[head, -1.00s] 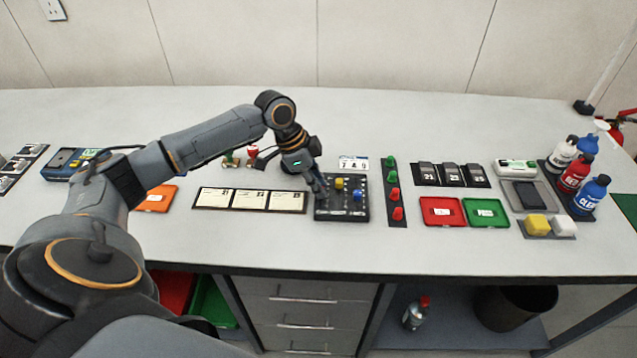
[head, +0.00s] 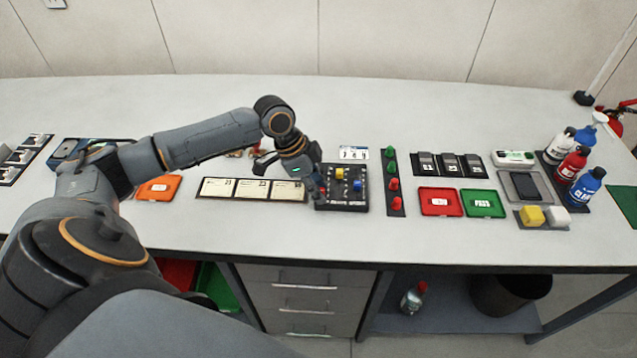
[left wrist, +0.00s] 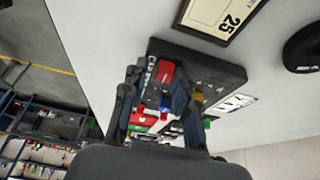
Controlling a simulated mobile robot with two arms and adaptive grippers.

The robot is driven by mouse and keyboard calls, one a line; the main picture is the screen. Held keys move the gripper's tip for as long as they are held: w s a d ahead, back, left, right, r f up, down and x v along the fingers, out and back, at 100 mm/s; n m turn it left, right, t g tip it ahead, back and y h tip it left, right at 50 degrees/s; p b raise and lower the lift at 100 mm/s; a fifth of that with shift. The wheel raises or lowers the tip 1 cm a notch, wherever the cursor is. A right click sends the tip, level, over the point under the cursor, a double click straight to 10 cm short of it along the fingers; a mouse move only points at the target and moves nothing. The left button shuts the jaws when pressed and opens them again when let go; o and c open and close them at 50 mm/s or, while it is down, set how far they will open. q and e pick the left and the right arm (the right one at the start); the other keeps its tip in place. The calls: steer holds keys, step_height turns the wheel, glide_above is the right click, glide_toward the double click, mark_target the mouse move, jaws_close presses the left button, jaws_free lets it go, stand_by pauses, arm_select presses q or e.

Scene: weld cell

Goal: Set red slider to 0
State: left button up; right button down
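A black slider panel (head: 347,204) lies on the bench, with a yellow slider knob (head: 339,173) and a blue slider knob (head: 357,186) showing. The red slider knob (left wrist: 165,70) shows in the left wrist view, near the panel's end. My left gripper (head: 319,194) reaches down over the left side of the panel. In the left wrist view its two fingers (left wrist: 156,90) are apart, and the red knob appears between or just beyond their tips. I cannot tell whether they touch it. In the head view the gripper mostly hides the red knob. My right gripper is not in view.
A framed strip of numbered cards (head: 252,189) lies left of the panel. A strip of green and red knobs (head: 394,181) stands close on its right. A red tray (head: 440,212) and a green tray (head: 484,212) lie further right. Bare bench lies in front.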

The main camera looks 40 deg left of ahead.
arm_select(q)
steer(key=shift+o, duration=0.5)
steer(key=shift+r, duration=0.1)
steer(key=shift+a+r, duration=0.15)
steer(key=shift+r, duration=0.05)
steer(key=v, duration=1.1)
steer(key=shift+s+r, duration=0.2)
